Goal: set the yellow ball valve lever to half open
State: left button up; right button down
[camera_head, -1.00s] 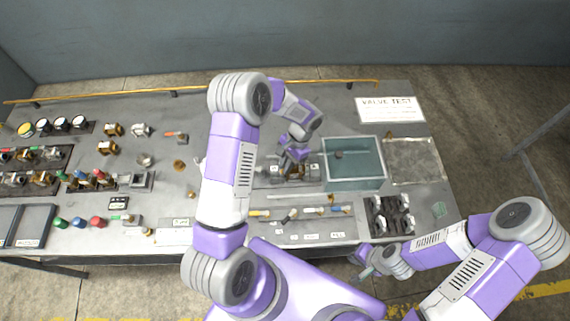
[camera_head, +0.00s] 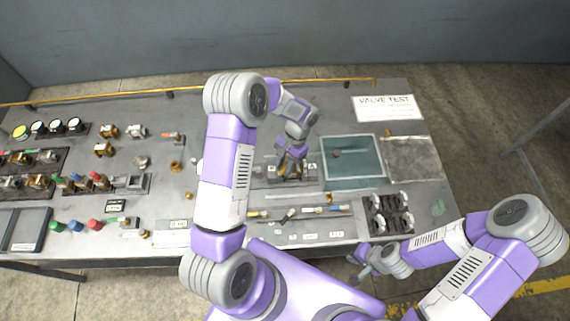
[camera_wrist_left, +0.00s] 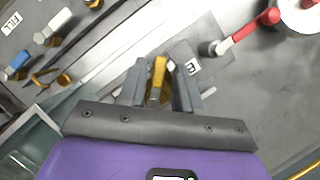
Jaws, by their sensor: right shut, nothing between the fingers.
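The yellow lever (camera_wrist_left: 158,78) stands between the two fingers of my left gripper (camera_wrist_left: 160,82) in the left wrist view. The fingers are open on either side of it, and narrow gaps seem to show. The valve body below the lever is mostly hidden by the fingers. In the head view my left gripper (camera_head: 291,167) is down at the valve fixture in the middle of the bench, where the lever is too small to make out. My right gripper (camera_head: 361,266) is shut and empty off the bench's front edge.
A red lever (camera_wrist_left: 247,30) and a plate labelled E (camera_wrist_left: 193,67) are close by. A glass-walled tank (camera_head: 351,183) stands right of the fixture. Coloured-handled parts lie along the front, and a dark holder (camera_head: 376,226) is at the front right.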

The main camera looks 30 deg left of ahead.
pick_arm(q)
jog(key=shift+o, duration=0.3)
jog(key=v, duration=0.7)
jog(key=shift+w+r, duration=0.15)
jog(key=shift+r, duration=0.1)
